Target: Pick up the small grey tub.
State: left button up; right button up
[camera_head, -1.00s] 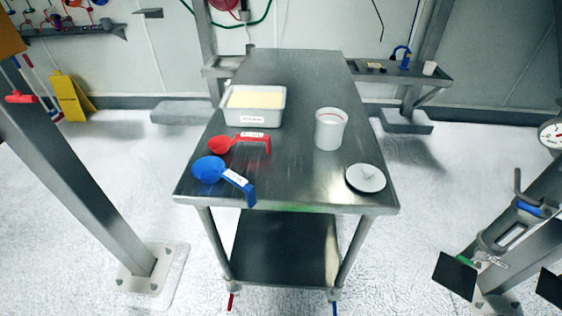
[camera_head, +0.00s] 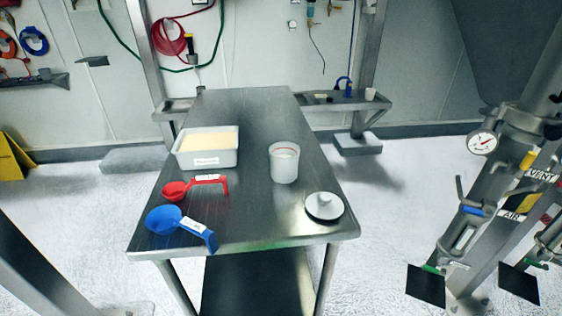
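A small light-grey round tub (camera_head: 284,165) stands upright and open on the right half of the steel table (camera_head: 248,130). A red line shows inside near its rim. A round pale lid (camera_head: 324,207) with a knob lies apart from it, near the table's front right corner. A grey rectangular tub (camera_head: 207,160) with a white label and pale yellow contents stands at the table's left. Neither of my grippers is in view.
A red scoop (camera_head: 175,190) and a blue scoop (camera_head: 165,219) lie at the table's front left. Piping with a gauge (camera_head: 482,143) and dark plates stands at the right. A shelf (camera_head: 345,101) is behind. The table's far middle is clear.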

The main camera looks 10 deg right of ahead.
aim_at(283, 156)
jog(key=j+z, duration=0.35)
jog(key=k+j+z, duration=0.1)
jog(key=j+z, duration=0.2)
jog(key=j, duration=0.15)
jog(key=k+j+z, duration=0.1)
jog(key=j+z, duration=0.25)
jog(key=k+j+z, duration=0.2)
jog(key=j+z, duration=0.15)
jog(key=k+j+z, duration=0.3)
jog(key=i+j, duration=0.1)
